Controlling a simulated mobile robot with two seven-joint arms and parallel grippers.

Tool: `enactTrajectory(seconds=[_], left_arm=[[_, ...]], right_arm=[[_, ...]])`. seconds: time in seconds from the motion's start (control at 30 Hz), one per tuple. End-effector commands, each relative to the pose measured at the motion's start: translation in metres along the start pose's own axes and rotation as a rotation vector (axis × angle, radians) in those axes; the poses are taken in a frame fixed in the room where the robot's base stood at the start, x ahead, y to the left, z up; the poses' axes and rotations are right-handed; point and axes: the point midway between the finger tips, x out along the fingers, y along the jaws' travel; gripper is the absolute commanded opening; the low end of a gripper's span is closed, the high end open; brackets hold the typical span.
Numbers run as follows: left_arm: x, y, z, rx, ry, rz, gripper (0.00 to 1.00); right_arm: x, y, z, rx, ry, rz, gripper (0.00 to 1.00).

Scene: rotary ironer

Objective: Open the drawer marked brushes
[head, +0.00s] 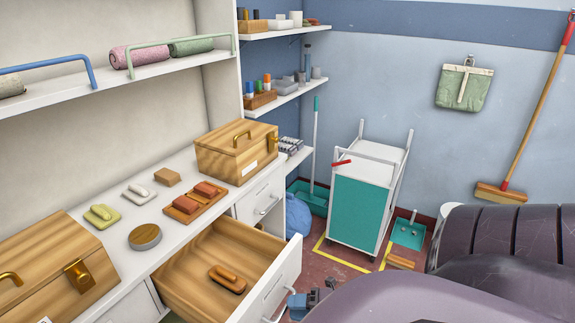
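A wooden-lined drawer (178,277) under the white counter stands pulled well out, its white front (268,295) facing right. A brown wooden brush (228,279) lies inside it. The marking on the drawer front is not readable from here. A bar handle (273,313) shows low on that front. My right gripper (298,304), with blue and dark parts, is beside the front, close to the handle. Whether its fingers are around the handle or touching it, I cannot tell. My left gripper is out of view.
A shut drawer (259,200) is behind the open one. A white and teal cart (362,205) stands beyond on the red floor.

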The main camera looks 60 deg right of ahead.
Motion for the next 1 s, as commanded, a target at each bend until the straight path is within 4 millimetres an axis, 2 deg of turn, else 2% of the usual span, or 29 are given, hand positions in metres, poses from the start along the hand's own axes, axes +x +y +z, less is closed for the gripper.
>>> enactTrajectory(seconds=[0.03, 0.2, 0.43, 0.6, 1.0], left_arm=[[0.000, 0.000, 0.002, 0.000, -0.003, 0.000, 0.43], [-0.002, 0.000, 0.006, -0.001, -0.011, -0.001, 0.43], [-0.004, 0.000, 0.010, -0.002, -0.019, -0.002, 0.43], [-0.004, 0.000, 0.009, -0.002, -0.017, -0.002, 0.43], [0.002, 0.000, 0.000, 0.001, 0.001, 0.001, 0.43]], right_arm=[[-0.012, -0.001, 0.000, 0.002, -0.002, -0.004, 0.37], [-0.043, -0.001, 0.000, 0.001, -0.002, -0.004, 0.37], [-0.072, -0.001, 0.000, 0.000, -0.002, -0.002, 0.37], [-0.079, 0.000, 0.000, 0.000, 0.000, 0.000, 0.37], [-0.080, 0.000, 0.000, 0.000, 0.000, 0.000, 0.37]])
